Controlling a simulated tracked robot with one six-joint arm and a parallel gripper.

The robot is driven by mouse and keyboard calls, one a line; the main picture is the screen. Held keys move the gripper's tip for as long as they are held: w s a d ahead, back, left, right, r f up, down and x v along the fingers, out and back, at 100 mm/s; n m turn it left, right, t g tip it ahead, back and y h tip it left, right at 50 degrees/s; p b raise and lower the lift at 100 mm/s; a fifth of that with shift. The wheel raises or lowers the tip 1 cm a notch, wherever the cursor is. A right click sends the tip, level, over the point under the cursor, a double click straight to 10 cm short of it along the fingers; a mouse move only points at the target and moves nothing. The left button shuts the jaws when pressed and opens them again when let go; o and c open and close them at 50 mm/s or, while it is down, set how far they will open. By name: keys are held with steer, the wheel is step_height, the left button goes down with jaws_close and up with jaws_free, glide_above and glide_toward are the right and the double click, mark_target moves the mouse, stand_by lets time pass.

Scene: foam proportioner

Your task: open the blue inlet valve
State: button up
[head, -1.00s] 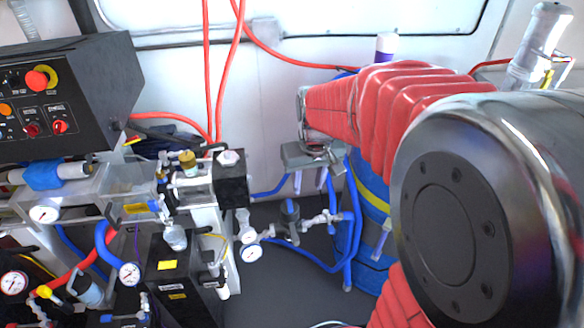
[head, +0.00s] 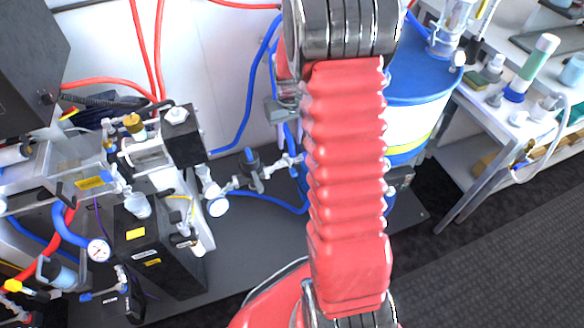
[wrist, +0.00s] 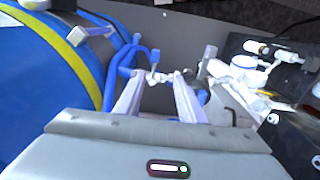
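The inlet line carries a small valve with a dark blue top (head: 249,156), left of my red-sleeved arm in the head view. Its pale pipe fittings run right towards my arm and left to a round gauge. In the wrist view, a pale pipe fitting (wrist: 165,76) shows beyond and between my fingertips; I cannot tell whether they touch it. My gripper (wrist: 163,84) is open, with two pale fingers apart and nothing held between them. In the head view, only a grey part of my gripper (head: 277,110) shows beside my arm, which hides the rest.
A blue drum (head: 415,85) with a yellow band stands right of the line, and its side fills the left of the wrist view (wrist: 45,85). Blue hoses (head: 262,198) run around the fittings. A black pump box (head: 165,245) stands left. The dark floor between is mostly clear.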

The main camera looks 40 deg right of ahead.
mark_target(293, 171)
steer(key=shift+d+f, duration=0.35)
steer(key=shift+f, duration=0.25)
steer(key=shift+d+f, duration=0.35)
steer(key=shift+f, duration=0.25)
steer(key=shift+f, duration=0.1)
step_height(293, 171, down, 14)
steer(key=shift+r, duration=0.2)
steer(key=shift+c, duration=0.2)
jaws_close()
